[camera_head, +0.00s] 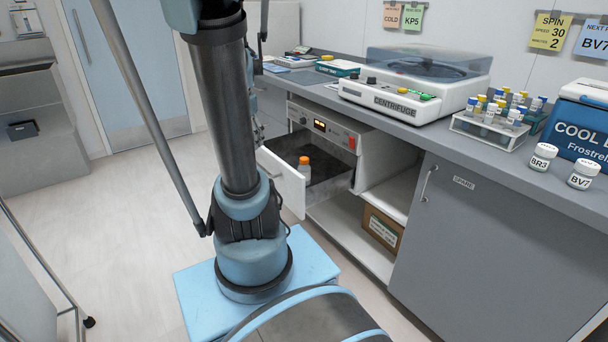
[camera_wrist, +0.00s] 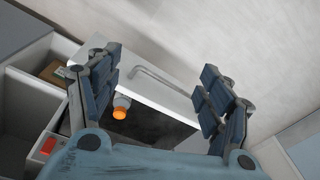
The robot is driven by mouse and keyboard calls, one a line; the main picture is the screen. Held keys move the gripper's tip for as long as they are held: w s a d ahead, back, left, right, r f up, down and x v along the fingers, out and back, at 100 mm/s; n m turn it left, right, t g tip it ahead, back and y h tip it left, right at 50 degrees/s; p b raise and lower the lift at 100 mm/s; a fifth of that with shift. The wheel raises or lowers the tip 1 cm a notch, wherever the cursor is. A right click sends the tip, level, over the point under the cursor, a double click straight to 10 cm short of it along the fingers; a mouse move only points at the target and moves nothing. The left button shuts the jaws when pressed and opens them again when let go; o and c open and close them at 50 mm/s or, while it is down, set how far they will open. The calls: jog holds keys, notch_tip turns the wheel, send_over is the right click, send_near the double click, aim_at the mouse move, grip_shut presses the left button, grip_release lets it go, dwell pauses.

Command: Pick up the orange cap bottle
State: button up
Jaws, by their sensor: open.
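The orange cap bottle (camera_head: 304,168) stands upright in an open drawer with a dark bottom, under the counter. In the wrist view its orange cap (camera_wrist: 119,114) and a little of its pale body show beside the left finger. My gripper (camera_wrist: 160,66) is open and empty, with its two dark blue padded fingers spread wide above the drawer front. The bottle is close to the left finger in that picture; I cannot tell the depth gap. In the head view my arm hides most of the gripper.
The white drawer front (camera_head: 283,182) stands out from the cabinet, its bar handle (camera_wrist: 165,80) between my fingers in the wrist view. A panel with a lit display (camera_head: 320,127) sits above the drawer. An open shelf holds a cardboard box (camera_head: 381,228). A centrifuge (camera_head: 414,98) stands on the counter.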

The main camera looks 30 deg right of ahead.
jog(key=w+d+f+m, duration=0.1)
jog(key=w+d+m, duration=0.2)
jog(key=d, duration=0.3)
jog(key=w+d+f+m, duration=0.1)
jog(key=w+d+m, duration=0.25)
jog(key=d, duration=0.35)
jog(key=m+g, duration=0.1)
jog(key=m, duration=0.6)
send_over(303, 159)
notch_tip(303, 159, down, 6)
notch_tip(303, 159, down, 12)
jog(key=shift+d+f, duration=0.1)
jog(key=shift+w+d+f, duration=0.1)
jog(key=shift+d+f, duration=0.05)
jog(key=shift+f, duration=1.2)
jog(key=shift+d+f, duration=0.15)
jog(key=shift+f, duration=1.15)
jog(key=c, duration=1.3)
